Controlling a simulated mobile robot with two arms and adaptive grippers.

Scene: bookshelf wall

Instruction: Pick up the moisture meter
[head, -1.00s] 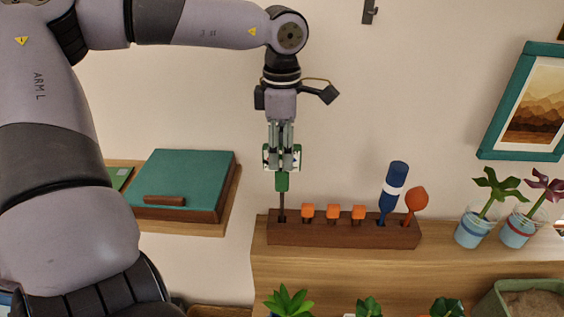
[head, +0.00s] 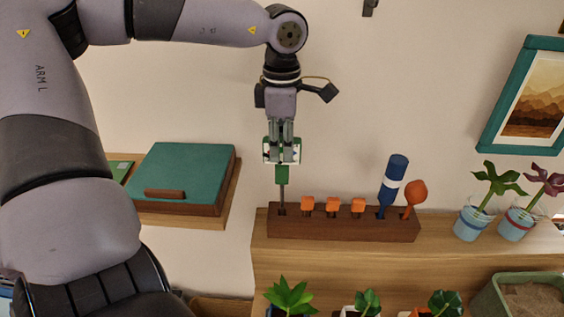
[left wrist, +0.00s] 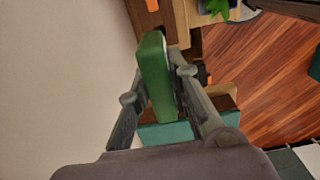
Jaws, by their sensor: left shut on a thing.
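The moisture meter (head: 282,174) has a green body, a white face and a thin dark probe. It stands upright at the left end of the dark wooden rack (head: 345,231), with the probe's lower end at the rack's hole. My left gripper (head: 282,155) points down from above and is shut on the meter's upper part, its fingers covering part of the white face. In the left wrist view the green body of the meter (left wrist: 157,78) sits between the two fingers. My right gripper is not in view.
The rack also holds several orange-topped items (head: 332,205), a blue tool (head: 393,181) and an orange tool (head: 415,190). Potted cuttings (head: 471,224) stand to the right. A teal-lidded box (head: 185,172) lies at left. Leafy plants (head: 289,297) are in front.

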